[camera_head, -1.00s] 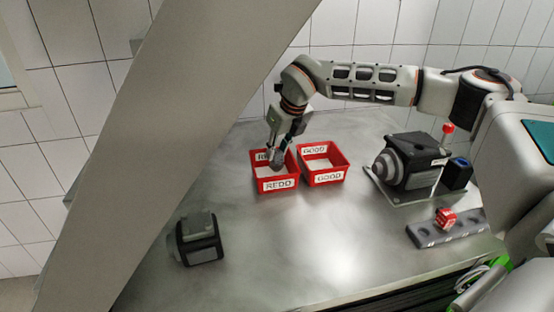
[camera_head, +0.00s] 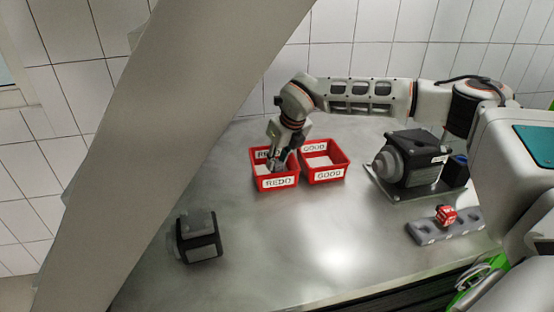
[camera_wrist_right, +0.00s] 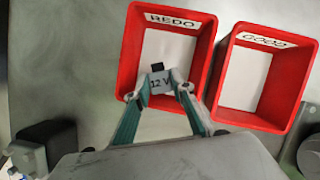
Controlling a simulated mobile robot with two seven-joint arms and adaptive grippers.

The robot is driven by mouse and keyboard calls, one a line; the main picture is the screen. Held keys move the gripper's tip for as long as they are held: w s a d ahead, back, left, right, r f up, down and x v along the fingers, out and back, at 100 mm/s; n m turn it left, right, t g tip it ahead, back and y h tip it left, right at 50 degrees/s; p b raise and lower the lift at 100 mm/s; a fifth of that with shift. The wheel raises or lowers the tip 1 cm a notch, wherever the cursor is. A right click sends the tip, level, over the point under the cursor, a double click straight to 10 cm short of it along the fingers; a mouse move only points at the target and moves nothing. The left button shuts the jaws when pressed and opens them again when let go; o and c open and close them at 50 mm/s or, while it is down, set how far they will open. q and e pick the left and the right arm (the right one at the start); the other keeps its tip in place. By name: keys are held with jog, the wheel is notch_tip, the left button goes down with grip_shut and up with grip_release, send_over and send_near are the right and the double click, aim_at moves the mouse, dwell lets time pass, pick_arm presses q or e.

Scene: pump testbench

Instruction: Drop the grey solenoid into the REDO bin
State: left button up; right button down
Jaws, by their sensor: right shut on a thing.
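The red REDO bin (camera_head: 278,183) stands left of the GOOD bin on the metal table in the head view. It also shows in the right wrist view (camera_wrist_right: 131,55). My right gripper (camera_head: 277,163) points down at the REDO bin. In the right wrist view my right gripper (camera_wrist_right: 162,85) is shut on the grey solenoid (camera_wrist_right: 161,88), a small block marked "12 V" with a dark end. The solenoid appears over the bin's opening; its height above the floor is hard to tell. My left gripper is not in view.
The red GOOD bin (camera_head: 328,175) stands close on the right. A dark pump unit (camera_head: 411,160) sits on a plate further right. A grey rack (camera_head: 444,227) holds a red block (camera_head: 446,214). Another dark unit (camera_head: 199,237) stands at front left. The middle of the table is clear.

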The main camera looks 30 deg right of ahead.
jog(key=c, duration=1.7)
grip_release()
jog(key=shift+r, duration=0.1)
jog(key=shift+r+p, duration=0.3)
jog(key=shift+r, duration=0.05)
jog(key=b+v, duration=0.1)
jog(key=v, duration=1.1)
jog(key=shift+r, duration=0.15)
